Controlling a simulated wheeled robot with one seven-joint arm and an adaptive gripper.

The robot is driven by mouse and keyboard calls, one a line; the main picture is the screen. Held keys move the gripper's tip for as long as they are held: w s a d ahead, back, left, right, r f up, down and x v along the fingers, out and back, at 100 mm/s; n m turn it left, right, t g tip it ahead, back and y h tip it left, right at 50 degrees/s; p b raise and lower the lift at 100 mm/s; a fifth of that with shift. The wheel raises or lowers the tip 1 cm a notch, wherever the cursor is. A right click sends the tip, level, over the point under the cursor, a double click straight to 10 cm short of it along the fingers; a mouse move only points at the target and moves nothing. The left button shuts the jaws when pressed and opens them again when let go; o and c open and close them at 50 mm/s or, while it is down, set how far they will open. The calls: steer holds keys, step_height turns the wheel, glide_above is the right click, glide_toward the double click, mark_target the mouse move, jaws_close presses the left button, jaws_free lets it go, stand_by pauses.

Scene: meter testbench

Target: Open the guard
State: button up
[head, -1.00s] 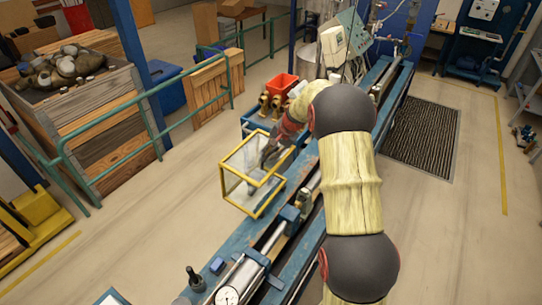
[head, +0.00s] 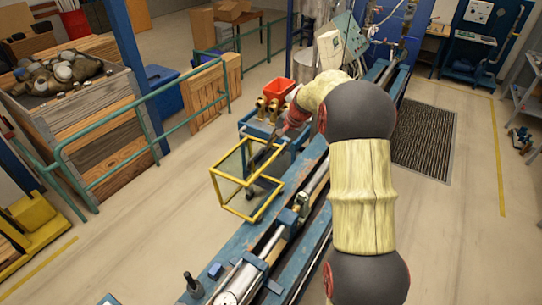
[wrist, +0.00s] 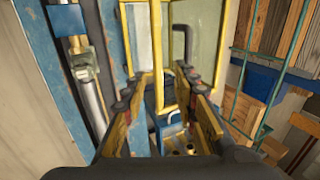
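The guard (head: 231,204) is a yellow-framed box with clear panels at the left side of the blue test bench. In the wrist view its yellow frame (wrist: 156,50) fills the upper middle, with a bar running down between my fingers. My gripper (head: 258,160) is at the guard's upper right side in the head view, partly seen against or through its panels. In the wrist view my gripper (wrist: 162,88) has its two fingers well apart, one on each side of the bar. Whether a finger touches the frame cannot be told.
The blue bench (head: 232,250) runs diagonally, carrying a cylinder and a dial gauge (head: 227,298). A red bin (head: 279,90) and brass fittings (head: 267,107) stand behind the guard. Green railing (head: 110,137) and a wooden crate (head: 100,125) are left. Open floor lies between railing and bench.

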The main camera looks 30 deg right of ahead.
steer(key=v, duration=0.4)
steer(key=shift+c, duration=0.4)
